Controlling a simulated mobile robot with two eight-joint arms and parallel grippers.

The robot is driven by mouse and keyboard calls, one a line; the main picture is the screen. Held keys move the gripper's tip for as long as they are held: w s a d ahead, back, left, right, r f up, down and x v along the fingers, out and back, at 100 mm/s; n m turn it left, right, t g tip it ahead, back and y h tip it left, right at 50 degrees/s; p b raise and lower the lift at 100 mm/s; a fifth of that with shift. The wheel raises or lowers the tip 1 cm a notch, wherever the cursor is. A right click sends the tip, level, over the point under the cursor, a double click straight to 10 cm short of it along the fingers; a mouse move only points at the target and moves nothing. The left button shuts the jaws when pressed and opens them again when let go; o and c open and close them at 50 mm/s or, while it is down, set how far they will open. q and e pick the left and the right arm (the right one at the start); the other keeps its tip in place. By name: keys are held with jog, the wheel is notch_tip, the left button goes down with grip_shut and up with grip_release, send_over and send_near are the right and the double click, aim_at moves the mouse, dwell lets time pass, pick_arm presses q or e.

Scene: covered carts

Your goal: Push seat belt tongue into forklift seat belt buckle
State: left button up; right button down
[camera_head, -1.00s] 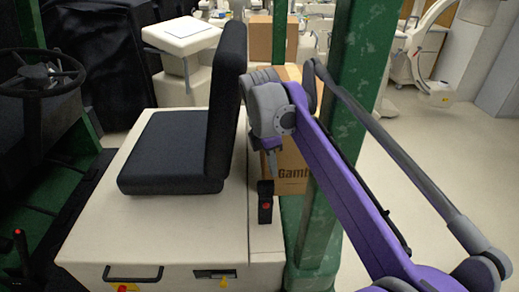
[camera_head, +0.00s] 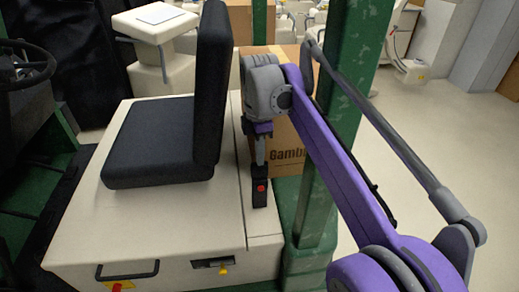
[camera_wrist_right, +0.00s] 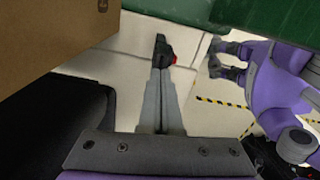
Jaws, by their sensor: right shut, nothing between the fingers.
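The black seat belt buckle (camera_head: 260,192), with a red button on its front, stands upright beside the seat on the cream base. It also shows just past my fingertips in the right wrist view (camera_wrist_right: 163,50). My right gripper (camera_head: 261,163) points down with its fingers together and empty, its tips at the top of the buckle. I cannot tell whether the tips touch it. I cannot make out the tongue as a separate piece from the dark top of the buckle.
The black seat (camera_head: 150,142) and its tall backrest (camera_head: 209,100) stand left of the buckle. A green post (camera_head: 335,110) and a cardboard box (camera_head: 288,150) are close behind and to the right. A steering wheel (camera_head: 25,65) is at far left.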

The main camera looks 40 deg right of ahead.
jog(key=shift+f, duration=0.4)
jog(key=shift+w, duration=0.15)
jog(key=shift+f, duration=0.3)
jog(key=shift+r, duration=0.1)
